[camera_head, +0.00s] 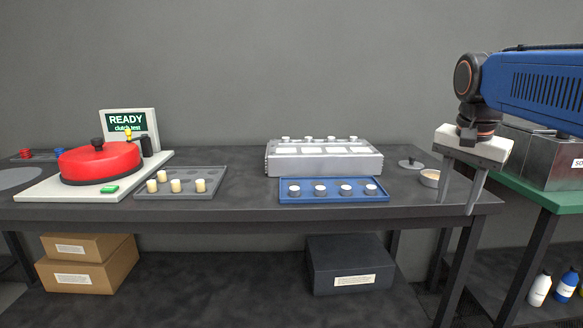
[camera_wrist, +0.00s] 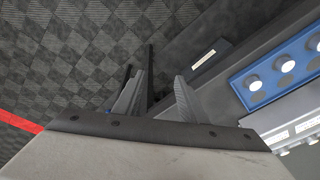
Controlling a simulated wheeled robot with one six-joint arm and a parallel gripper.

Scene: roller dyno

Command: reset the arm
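My gripper (camera_head: 456,207) hangs from the blue arm at the right of the head view, in front of the dark table's right end. Its two fingers point down and stand apart, with nothing between them. In the wrist view my gripper (camera_wrist: 158,98) also shows its two fingers apart and empty, over the patterned floor beside the table edge.
A blue tray (camera_head: 334,197) with several white-topped pieces lies before a grey block (camera_head: 323,163). A small bowl (camera_head: 430,178) sits near my gripper. A red-lidded machine (camera_head: 100,164) stands left, beside a grey tray (camera_head: 206,171). A green-topped bench (camera_head: 545,194) stands right.

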